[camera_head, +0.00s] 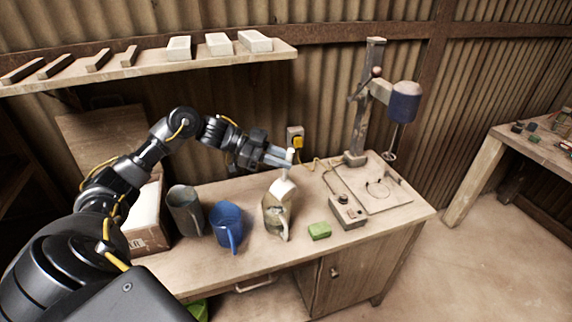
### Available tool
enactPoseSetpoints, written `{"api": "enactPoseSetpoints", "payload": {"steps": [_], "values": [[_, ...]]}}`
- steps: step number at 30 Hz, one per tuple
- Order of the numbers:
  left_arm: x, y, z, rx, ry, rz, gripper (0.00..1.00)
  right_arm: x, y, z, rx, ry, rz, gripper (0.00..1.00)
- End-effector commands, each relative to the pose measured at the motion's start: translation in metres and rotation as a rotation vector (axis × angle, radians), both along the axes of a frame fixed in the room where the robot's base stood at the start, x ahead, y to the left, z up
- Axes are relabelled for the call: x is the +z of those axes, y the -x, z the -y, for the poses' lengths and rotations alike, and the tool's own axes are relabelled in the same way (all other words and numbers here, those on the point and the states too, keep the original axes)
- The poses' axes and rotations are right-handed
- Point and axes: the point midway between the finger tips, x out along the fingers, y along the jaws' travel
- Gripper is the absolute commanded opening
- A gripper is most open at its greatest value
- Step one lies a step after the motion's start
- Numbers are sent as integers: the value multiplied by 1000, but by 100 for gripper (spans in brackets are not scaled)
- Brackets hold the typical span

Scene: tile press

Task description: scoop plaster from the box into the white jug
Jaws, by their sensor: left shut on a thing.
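My left gripper (284,158) is shut on the upright handle of a white scoop (282,188). The scoop hangs down over the pale, stained jug (276,222), its head at or just inside the jug's mouth; I cannot tell if they touch. Whether plaster is in the scoop or jug is too small to tell. The cardboard box (148,240) stands at the left of the bench, its white contents partly hidden behind my left arm. My right gripper is not in view.
A grey jug (186,212) and a blue jug (227,226) stand left of the pale jug on the workbench (220,268). A green block (319,231), a control box (346,211) and a drill-like stand mixer (404,102) are to the right. A shelf (150,66) runs above.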

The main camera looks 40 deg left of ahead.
Motion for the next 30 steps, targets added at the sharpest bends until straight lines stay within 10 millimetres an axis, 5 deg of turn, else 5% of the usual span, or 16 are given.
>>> {"api": "enactPoseSetpoints", "payload": {"steps": [12,30], "values": [[9,-4,-19,0,134,-25,0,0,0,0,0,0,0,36],[11,-4,-23,0,159,-30,0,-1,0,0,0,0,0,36]]}}
